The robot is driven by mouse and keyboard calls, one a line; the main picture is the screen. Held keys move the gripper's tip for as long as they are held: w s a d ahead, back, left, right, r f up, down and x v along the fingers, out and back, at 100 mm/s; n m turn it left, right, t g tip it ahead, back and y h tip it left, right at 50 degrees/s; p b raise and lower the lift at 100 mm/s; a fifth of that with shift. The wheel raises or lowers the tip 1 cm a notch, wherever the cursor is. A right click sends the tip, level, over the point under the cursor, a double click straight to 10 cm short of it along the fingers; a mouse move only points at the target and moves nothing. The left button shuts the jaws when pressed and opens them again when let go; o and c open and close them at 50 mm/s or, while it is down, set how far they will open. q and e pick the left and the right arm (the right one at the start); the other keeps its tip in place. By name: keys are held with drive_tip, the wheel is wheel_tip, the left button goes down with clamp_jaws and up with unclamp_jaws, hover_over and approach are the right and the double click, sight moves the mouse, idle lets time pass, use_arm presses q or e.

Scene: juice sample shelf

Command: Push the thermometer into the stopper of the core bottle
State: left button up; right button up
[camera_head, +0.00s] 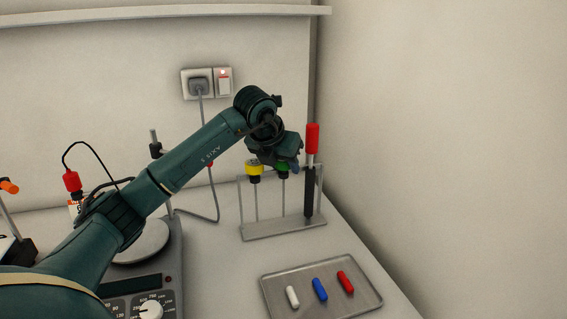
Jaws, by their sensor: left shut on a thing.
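My left gripper (289,163) is at the metal rack (284,230), shut on the green-topped stem (282,169), which stands upright in the rack. This may be the thermometer; I cannot tell for sure. The gripper and wrist hide part of its top. A yellow-topped stem (254,170) stands just left of it. I cannot make out a core bottle with a stopper for certain; my left arm covers much of the left side. My right gripper is not in view.
A red-and-black tool (312,140) stands at the rack's right end. A tray (268,291) with white, blue and red bars lies in front. A hotplate (172,278) is partly behind my arm. A red-topped item with a cable (72,181) is at left.

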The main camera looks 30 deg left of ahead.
use_arm(q)
drive_tip(key=shift+r+p, duration=0.5)
drive_tip(key=shift+r, duration=0.1)
idle(0.4)
idle(0.4)
